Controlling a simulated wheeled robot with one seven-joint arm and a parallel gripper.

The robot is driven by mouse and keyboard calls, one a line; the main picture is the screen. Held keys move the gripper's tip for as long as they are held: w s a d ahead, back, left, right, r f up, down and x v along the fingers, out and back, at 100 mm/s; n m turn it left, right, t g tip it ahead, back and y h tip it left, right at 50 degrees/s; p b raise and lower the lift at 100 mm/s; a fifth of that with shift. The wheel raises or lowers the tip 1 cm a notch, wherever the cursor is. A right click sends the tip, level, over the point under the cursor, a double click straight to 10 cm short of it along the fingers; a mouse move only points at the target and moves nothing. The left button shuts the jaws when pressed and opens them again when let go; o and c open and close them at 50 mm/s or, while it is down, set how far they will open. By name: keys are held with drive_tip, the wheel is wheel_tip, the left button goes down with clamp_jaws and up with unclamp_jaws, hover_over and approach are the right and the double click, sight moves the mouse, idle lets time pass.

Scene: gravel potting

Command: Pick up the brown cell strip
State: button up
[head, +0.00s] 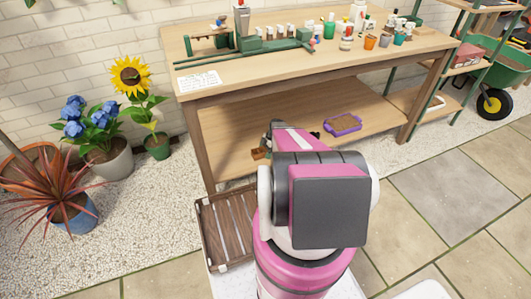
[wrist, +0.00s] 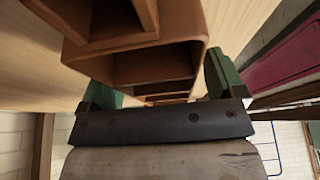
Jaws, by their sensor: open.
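The brown cell strip (wrist: 185,60) fills the upper middle of the wrist view, with its open square cells facing the camera. A small part of what looks like the same brown strip (head: 259,154) shows on the bench's lower shelf in the head view, left of my arm. My gripper (wrist: 160,85) is open, with a green finger on each side of the strip's near end. I cannot tell whether either finger touches it. In the head view my arm hides the gripper.
The wooden bench (head: 290,80) has a lower shelf (head: 290,115) bearing a purple tray (head: 342,123) of soil to the right. The bench top overhangs the shelf. A slatted wooden crate (head: 228,233) stands on the floor left of my arm. Potted flowers stand farther left.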

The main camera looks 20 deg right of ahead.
sight(264, 149)
drive_tip(key=c, duration=1.1)
drive_tip(key=shift+r, duration=0.1)
drive_tip(key=shift+r, duration=0.55)
wheel_tip(264, 149, up, 3)
drive_tip(key=shift+s+f, duration=0.1)
drive_tip(key=s+a+r, duration=0.2)
drive_tip(key=a, duration=0.1)
drive_tip(key=s+a+r, duration=0.2)
drive_tip(key=a, duration=0.1)
drive_tip(key=s+a+r, duration=0.2)
drive_tip(key=a+r, duration=0.1)
drive_tip(key=shift+s+a, duration=0.2)
drive_tip(key=shift+a, duration=0.15)
